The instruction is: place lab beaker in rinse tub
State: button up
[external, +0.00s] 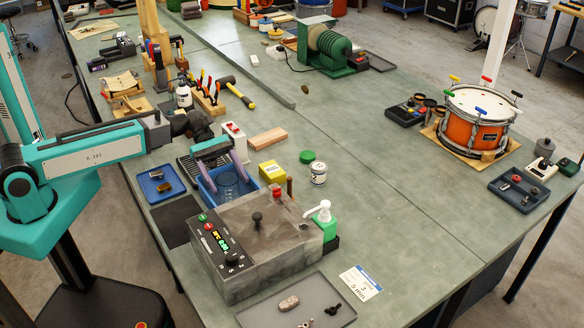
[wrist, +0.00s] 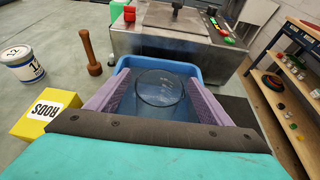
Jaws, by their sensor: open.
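The clear glass lab beaker (external: 228,186) is inside the blue rinse tub (external: 205,190), beside the grey ultrasonic-type box. In the wrist view the beaker (wrist: 160,92) shows upright between my two purple fingers, within the walls of the tub (wrist: 158,60). My gripper (external: 223,176) is open above the tub, with a finger on either side of the beaker. The wrist view also shows my gripper (wrist: 160,86) spread, with the fingers apart. Whether a finger touches the glass is hard to tell. The beaker's base is hard to make out through the glass.
The grey box (external: 255,240) with a digital panel stands against the tub's near side. A yellow RODS box (external: 272,173), a white jar (external: 318,173) and a wooden pestle-like tool (wrist: 91,52) stand nearby. A blue tray (external: 160,184) lies left of the tub. The bench's middle is clear.

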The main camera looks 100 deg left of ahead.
jog(key=shift+r, duration=0.15)
jog(key=b+v, duration=0.2)
jog(key=v, duration=1)
jog(key=shift+w, duration=0.1)
dwell(0.7)
